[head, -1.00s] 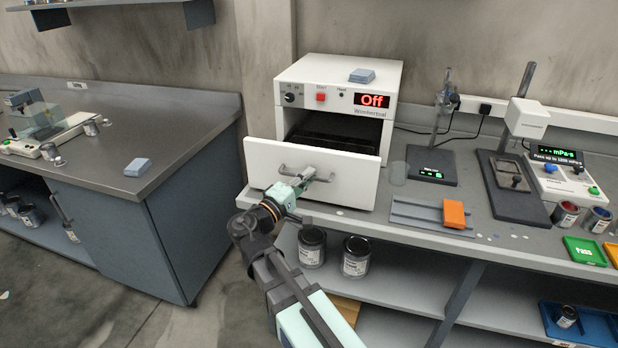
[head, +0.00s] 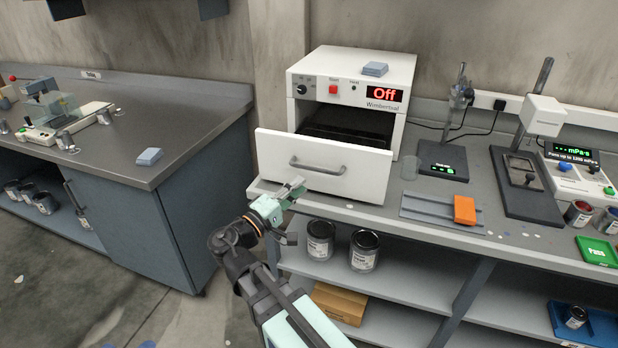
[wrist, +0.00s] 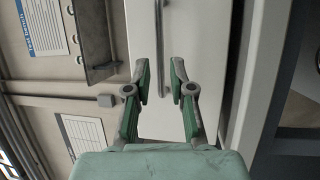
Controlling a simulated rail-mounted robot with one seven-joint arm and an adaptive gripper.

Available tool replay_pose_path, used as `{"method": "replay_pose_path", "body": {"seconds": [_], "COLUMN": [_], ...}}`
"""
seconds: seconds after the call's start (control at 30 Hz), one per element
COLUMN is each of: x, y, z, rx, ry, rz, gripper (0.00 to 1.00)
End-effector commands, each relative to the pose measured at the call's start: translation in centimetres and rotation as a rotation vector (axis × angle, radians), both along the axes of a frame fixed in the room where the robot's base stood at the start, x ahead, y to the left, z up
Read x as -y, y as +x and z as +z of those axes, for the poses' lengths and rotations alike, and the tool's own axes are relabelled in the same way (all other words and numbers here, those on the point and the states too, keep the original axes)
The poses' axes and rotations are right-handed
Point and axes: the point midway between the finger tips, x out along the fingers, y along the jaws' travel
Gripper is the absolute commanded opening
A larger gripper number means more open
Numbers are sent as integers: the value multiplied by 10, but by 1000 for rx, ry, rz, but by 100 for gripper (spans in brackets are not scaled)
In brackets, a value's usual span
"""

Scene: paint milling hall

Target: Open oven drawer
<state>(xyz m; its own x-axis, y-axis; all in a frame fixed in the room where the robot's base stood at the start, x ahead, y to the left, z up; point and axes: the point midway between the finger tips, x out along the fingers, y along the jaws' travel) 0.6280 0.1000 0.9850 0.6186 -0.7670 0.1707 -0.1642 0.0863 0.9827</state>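The white oven (head: 355,75) stands on the grey bench, its display reading "Off". Its drawer (head: 350,180) is pulled out, with the dark inside showing behind the white front. The grey bar handle (head: 318,167) runs across the drawer front. My gripper (head: 297,186) is in front of and below the handle, apart from it. In the wrist view my gripper (wrist: 159,80) has its two green fingers spread, with nothing between them but the drawer front (wrist: 165,115) and part of the handle (wrist: 158,40) beyond.
A blue-grey block (head: 375,68) lies on top of the oven. An orange block (head: 464,209) on a grey plate (head: 425,212) lies to the right of the drawer. Two paint cans (head: 365,250) stand on the shelf below. Open floor lies at the left.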

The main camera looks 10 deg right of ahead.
Motion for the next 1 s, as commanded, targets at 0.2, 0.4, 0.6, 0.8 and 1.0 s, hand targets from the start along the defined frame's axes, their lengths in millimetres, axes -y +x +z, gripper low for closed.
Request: {"method": "replay_pose_path", "body": {"seconds": [0.2,0.4,0.6,0.8,1.0], "x": [-22,-29,-29,-29,-30], "y": [-18,-23,-23,-23,-18], "z": [-5,-6,-6,-6,-26], "rx": [0,0,0,0,-66], "ry": [0,0,0,0,66], "rz": [1,0,-1,-1,23], "gripper": [23,23,23,23,23]}}
